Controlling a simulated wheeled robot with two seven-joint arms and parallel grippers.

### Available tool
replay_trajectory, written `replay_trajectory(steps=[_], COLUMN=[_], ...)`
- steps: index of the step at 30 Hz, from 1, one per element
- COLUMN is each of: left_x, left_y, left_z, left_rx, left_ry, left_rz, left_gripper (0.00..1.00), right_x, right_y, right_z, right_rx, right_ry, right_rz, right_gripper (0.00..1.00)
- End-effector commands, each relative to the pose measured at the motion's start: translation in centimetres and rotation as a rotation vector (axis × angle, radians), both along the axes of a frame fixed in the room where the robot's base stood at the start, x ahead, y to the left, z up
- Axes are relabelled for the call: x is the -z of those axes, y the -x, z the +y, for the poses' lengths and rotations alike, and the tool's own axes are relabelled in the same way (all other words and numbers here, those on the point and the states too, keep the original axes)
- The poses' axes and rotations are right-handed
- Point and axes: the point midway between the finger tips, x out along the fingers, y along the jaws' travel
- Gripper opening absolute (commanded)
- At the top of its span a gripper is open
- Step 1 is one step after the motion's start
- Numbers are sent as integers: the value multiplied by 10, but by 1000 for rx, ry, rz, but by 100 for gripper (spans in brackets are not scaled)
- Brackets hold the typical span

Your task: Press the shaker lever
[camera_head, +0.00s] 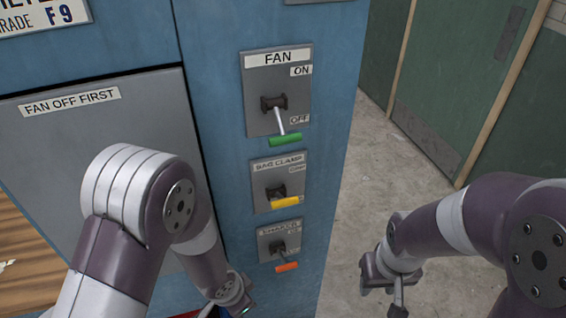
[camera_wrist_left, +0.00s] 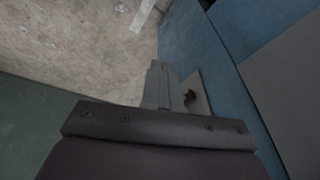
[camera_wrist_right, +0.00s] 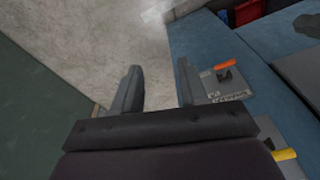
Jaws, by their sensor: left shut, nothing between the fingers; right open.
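The shaker lever (camera_head: 287,266) has an orange handle and sits on the lowest grey plate of the blue cabinet, its handle low on the plate. Its label is hard to read. It also shows in the right wrist view (camera_wrist_right: 225,64), just beyond one finger. My right gripper (camera_head: 389,284) is open and empty, to the right of the lever and apart from it in the head view; its spread fingers show in the right wrist view (camera_wrist_right: 160,85). My left gripper (camera_wrist_left: 162,85) is shut and empty, beside a grey plate; its fingers are not clear in the head view.
Above are the yellow bag clamp lever (camera_head: 286,202) and the green fan lever (camera_head: 285,140), which hangs at OFF. A grey panel (camera_head: 110,130) is left of them. Open concrete floor (camera_head: 370,190) lies right of the cabinet, before a green door (camera_head: 455,70).

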Motion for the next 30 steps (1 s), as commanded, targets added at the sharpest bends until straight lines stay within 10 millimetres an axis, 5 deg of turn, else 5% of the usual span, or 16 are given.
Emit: replay_trajectory(steps=[6, 9, 12, 20, 24, 30], left_x=[-64, -95, -119, -125, -125, -121], left_y=[27, 39, 29, 23, 22, 22], left_z=[61, 73, 83, 90, 90, 90], left_rx=[-521, -728, -834, -859, -857, -856], left_ry=[-104, -65, -1, 10, 10, 10], left_rz=[168, 209, 155, 129, 129, 128], left_gripper=[0, 0, 0, 0, 0, 0], right_x=[0, 0, 0, 0, 0, 3], right_y=[0, 0, 0, 0, 0, 0], right_z=[0, 0, 0, 0, 0, 1], right_rx=[0, 0, 0, 0, 0, -3], right_ry=[0, 0, 0, 0, 0, 0], right_rz=[0, 0, 0, 0, 0, 0], right_gripper=[43, 43, 43, 43, 4, 0])
